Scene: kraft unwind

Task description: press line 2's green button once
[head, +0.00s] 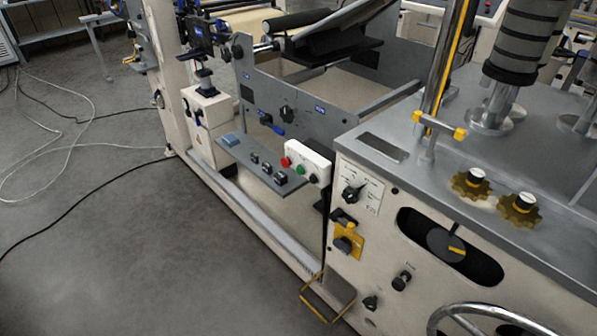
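A small white control box (309,156) sits at the right end of a grey shelf on the machine's side, against the cream cabinet. I cannot read any line number on the box. Neither of my grippers shows in the head view.
The grey shelf (243,164) also holds several small dark switches. The cream cabinet (376,266) at right has knobs, a yellow switch (347,241) and a handwheel (481,312). Cables (78,207) lie on the otherwise open floor at left.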

